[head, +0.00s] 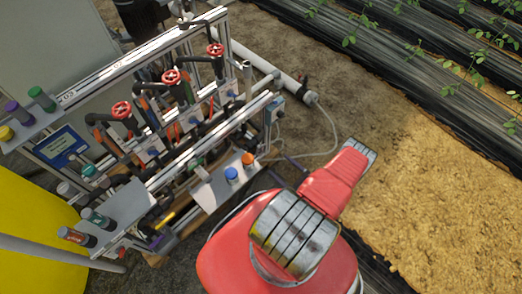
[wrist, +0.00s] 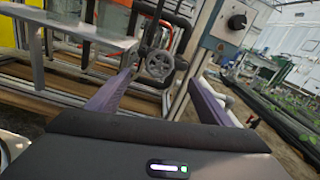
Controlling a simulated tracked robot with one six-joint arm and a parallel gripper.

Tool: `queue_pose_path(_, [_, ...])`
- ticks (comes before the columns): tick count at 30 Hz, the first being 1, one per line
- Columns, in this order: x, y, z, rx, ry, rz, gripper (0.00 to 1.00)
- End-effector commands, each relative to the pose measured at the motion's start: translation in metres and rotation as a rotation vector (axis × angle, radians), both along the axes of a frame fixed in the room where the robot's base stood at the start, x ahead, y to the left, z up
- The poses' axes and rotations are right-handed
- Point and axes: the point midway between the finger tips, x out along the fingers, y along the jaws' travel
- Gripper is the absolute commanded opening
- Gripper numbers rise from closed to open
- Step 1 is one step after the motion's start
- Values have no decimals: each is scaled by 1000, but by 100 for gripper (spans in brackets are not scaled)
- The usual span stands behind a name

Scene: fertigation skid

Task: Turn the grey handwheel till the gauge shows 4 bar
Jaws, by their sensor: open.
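The grey handwheel (wrist: 159,65) shows in the wrist view, upright on a dark valve body, just beyond and between my fingertips. My gripper (wrist: 162,80) is open, with one purple finger on each side of the wheel in the picture. No contact with the wheel can be seen, and the remaining gap in depth is hard to judge. I cannot make out the grey handwheel in the head view, where my red arm covers part of the skid's near end. I cannot make out a gauge or its reading in either view.
Red handwheels (head: 171,76) line the skid's upper pipes. A grey box with a black knob (wrist: 237,22) stands right of the handwheel. A metal shelf (wrist: 75,35) juts out at left. Bottles with blue (head: 231,174) and orange caps stand near my arm. Bare soil lies at right.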

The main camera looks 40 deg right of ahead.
Motion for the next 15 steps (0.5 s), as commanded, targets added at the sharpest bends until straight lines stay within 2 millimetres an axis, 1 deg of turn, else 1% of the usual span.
queue_pose_path(5, [11, 1, 0, 0, 0, 4, 74])
queue_pose_path(15, [45, 2, 0, -1, 1, 5, 74])
